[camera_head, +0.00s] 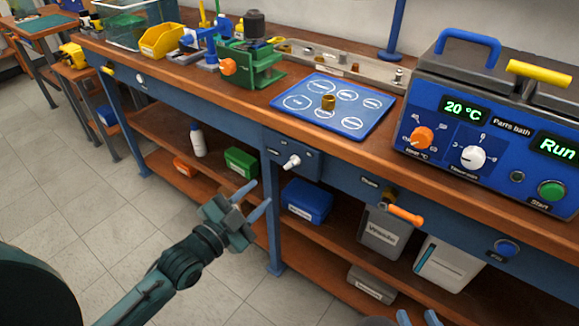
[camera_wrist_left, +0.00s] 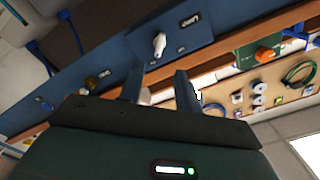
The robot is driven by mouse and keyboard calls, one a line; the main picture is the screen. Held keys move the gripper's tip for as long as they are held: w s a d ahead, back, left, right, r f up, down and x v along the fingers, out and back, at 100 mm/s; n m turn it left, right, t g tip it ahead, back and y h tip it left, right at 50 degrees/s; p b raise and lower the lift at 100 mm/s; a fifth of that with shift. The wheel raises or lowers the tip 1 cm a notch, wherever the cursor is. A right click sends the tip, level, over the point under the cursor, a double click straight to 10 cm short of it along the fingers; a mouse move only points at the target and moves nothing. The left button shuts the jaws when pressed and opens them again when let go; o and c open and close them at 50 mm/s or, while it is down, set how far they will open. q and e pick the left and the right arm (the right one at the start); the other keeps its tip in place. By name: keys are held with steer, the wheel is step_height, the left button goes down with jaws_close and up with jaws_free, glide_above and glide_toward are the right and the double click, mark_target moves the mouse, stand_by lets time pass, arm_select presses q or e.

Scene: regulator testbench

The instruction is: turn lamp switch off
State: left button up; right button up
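A white lever switch (camera_head: 291,162) sits on a blue panel on the front of the bench; its label is too small to read, so I cannot confirm it is the lamp switch. It also shows in the left wrist view (camera_wrist_left: 159,45), beyond my fingertips and roughly between them. My left gripper (camera_head: 252,200) is open and empty, below and left of this switch, apart from it. It also shows in the left wrist view (camera_wrist_left: 160,84). My right gripper (camera_head: 418,318) shows only its fingertips at the bottom edge, spread apart with nothing visible between them.
An orange handle (camera_head: 405,214) and a blue button (camera_head: 506,247) are on the bench front to the right. The lower shelf holds a blue box (camera_head: 306,202), a green box (camera_head: 240,161) and a white bottle (camera_head: 198,140). A blue bench leg (camera_head: 272,225) stands beside my left gripper.

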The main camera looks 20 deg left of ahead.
mark_target(289, 166)
arm_select(q)
steer(key=b+x, duration=0.1)
steer(key=x, duration=1)
steer(key=shift+w+f, duration=0.1)
steer(key=shift+w, duration=0.1)
jaws_close()
